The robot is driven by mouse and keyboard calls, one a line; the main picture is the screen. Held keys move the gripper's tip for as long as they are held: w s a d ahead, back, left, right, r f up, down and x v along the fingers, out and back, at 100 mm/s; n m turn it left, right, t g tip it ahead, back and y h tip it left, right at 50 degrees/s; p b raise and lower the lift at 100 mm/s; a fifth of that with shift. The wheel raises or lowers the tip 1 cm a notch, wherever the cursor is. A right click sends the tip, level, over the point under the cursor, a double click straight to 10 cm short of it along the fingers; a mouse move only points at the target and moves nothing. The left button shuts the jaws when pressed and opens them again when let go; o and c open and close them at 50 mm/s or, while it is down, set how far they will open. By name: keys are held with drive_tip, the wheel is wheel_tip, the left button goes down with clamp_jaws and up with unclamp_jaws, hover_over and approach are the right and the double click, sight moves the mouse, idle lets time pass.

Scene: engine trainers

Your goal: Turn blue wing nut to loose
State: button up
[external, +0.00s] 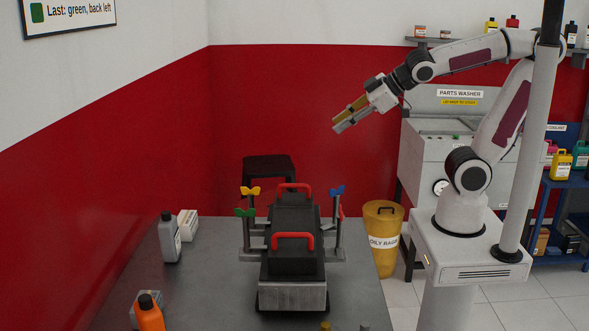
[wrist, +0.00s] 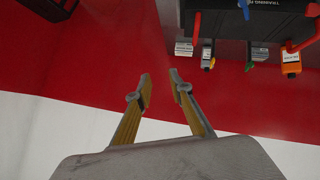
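The blue wing nut (external: 337,190) sits on top of a post at the right back of the engine trainer (external: 292,262), a black block with red handles on a grey base. A yellow wing nut (external: 250,190) and a green one (external: 245,212) sit on posts at the left. A red piece (external: 342,212) shows at the right post, partly hidden. My gripper (external: 338,123) is in the air, above and behind the trainer, well apart from the blue wing nut. In the wrist view my gripper (wrist: 160,78) is open and empty; a small blue piece (wrist: 245,9) shows at the top edge.
The grey table (external: 210,285) carries a grey bottle (external: 169,238), a white box (external: 187,225) and an orange bottle (external: 149,314). A yellow rag bin (external: 382,250) stands right of the table, a parts washer (external: 430,145) behind it. The air between gripper and trainer looks clear.

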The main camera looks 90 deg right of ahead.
drive_tip(key=w+r+n+t+y, duration=0.1)
drive_tip(key=w+r+n+t, duration=0.1)
drive_tip(key=w, duration=0.4)
drive_tip(key=w+a+r+n+t+y, duration=0.1)
drive_tip(key=w+r+n, duration=0.1)
drive_tip(key=w, duration=0.5)
drive_tip(key=shift+w+n+t, duration=0.15)
drive_tip(key=shift+n+t, duration=0.25)
drive_tip(key=shift+n, duration=0.3)
drive_tip(key=shift+a, duration=0.15)
